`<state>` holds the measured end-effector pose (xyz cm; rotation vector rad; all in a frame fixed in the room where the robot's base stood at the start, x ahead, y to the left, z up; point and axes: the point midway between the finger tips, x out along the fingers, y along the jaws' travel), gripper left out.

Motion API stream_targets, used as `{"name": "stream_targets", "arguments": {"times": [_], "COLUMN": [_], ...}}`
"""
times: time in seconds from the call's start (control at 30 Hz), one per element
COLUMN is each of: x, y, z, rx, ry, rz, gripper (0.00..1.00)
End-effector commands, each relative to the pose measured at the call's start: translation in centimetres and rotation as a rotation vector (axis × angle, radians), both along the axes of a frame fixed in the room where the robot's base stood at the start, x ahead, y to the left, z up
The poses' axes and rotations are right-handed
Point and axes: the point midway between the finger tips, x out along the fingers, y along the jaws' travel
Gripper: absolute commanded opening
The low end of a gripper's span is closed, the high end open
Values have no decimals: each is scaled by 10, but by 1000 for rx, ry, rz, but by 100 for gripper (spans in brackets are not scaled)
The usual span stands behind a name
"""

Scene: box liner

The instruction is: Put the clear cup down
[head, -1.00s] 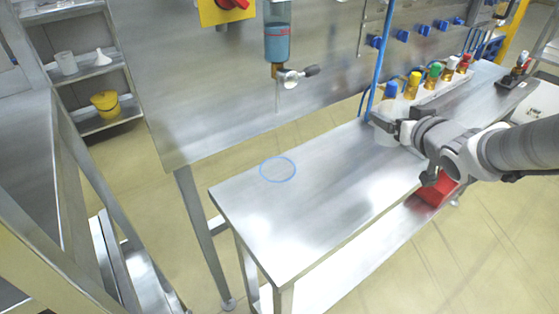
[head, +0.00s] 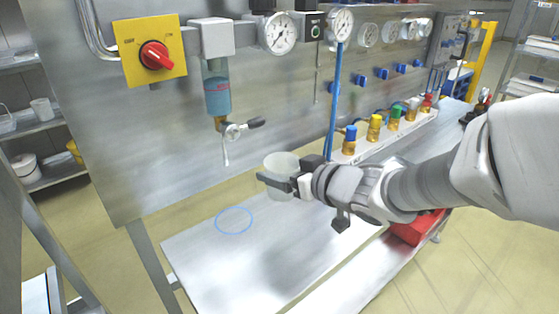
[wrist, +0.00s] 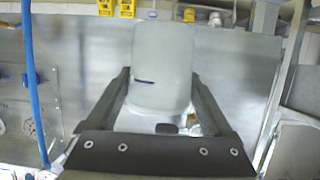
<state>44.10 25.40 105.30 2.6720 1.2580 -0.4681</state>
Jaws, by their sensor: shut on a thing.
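The clear cup (head: 283,172) is a translucent, whitish cup held upright by my gripper (head: 277,184) in the head view. In the wrist view the cup (wrist: 161,70) sits between the two dark fingers of my gripper (wrist: 162,98), with a short dark mark on its side. The cup appears above the metal bench (head: 215,268), to the right of a blue ring (head: 235,221) marked on the bench top. The gap between the cup's base and the bench is hard to judge. My gripper hides part of the cup's side.
A blue-liquid reservoir (head: 217,95) with a valve (head: 235,130) and thin spout hangs left of the cup. A yellow panel with a red knob (head: 154,56) is on the wall panel. The bench's front left is clear.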

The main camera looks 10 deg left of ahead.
Motion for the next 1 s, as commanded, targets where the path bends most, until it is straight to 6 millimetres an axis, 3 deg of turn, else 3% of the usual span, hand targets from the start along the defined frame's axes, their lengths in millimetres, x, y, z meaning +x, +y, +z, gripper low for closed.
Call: {"name": "stream_targets", "arguments": {"times": [0.17, 0.27, 0.5, 0.7, 0.87, 1.0], "x": [-5, -5, -2, 1, 2, 2], "y": [6, 20, 76, 110, 120, 120], "z": [-4, -15, -51, -69, -72, -88], "rx": [0, 0, 0, 0, -1, -1], "ry": [2, 3, 5, 3, 2, 5], "rz": [16, 20, 22, 19, 18, 16], "gripper": [34, 34, 34, 34, 34, 34]}}
